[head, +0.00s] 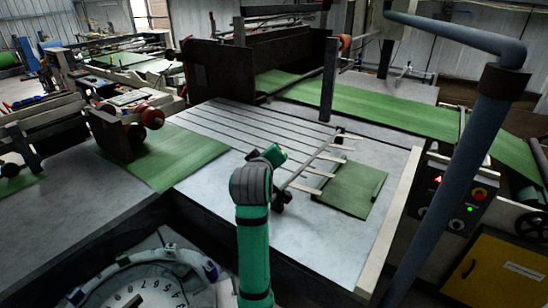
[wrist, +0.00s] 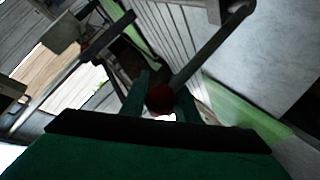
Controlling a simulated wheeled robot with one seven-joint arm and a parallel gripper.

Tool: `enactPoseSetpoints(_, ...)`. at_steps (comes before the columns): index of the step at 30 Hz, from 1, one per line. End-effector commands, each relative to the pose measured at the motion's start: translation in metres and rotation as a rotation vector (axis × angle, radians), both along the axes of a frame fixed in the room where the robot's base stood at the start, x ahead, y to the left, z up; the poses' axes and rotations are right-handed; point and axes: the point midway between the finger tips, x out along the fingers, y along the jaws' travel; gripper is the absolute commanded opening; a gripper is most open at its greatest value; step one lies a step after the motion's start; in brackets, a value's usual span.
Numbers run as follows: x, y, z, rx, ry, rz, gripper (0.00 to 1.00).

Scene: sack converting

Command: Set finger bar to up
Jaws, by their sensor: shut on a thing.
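The finger bar (head: 310,161) is a thin dark bar with several pale fingers that stick out to the right, over a green sack piece (head: 352,187) on the grey table. My gripper (head: 279,154) is beside the bar's near-left side. In the wrist view my gripper (wrist: 161,100) is shut on a dark red knob (wrist: 160,96). A dark lever (wrist: 212,48) runs from the knob to the upper right. In the head view my arm and gripper hide the knob. I cannot tell the bar's exact tilt.
Slatted grey bed (head: 245,128) lies behind the bar, with green web (head: 400,115) beyond. A blue-grey post (head: 455,170) and a control panel (head: 457,198) with lit buttons stand at the right. A numbered round dial (head: 145,285) is at the lower left.

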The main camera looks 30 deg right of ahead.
Motion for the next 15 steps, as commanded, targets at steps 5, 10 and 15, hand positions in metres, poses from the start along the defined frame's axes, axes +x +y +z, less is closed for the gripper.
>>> enactPoseSetpoints(5,0.0079,0.003,-0.0013,-0.023,0.053,0.001,0.0)
enactPoseSetpoints(10,0.0106,0.0043,-0.0027,-0.033,0.075,0.001,0.0)
enactPoseSetpoints(15,0.0116,0.005,-0.0031,-0.034,0.078,0.002,0.0)
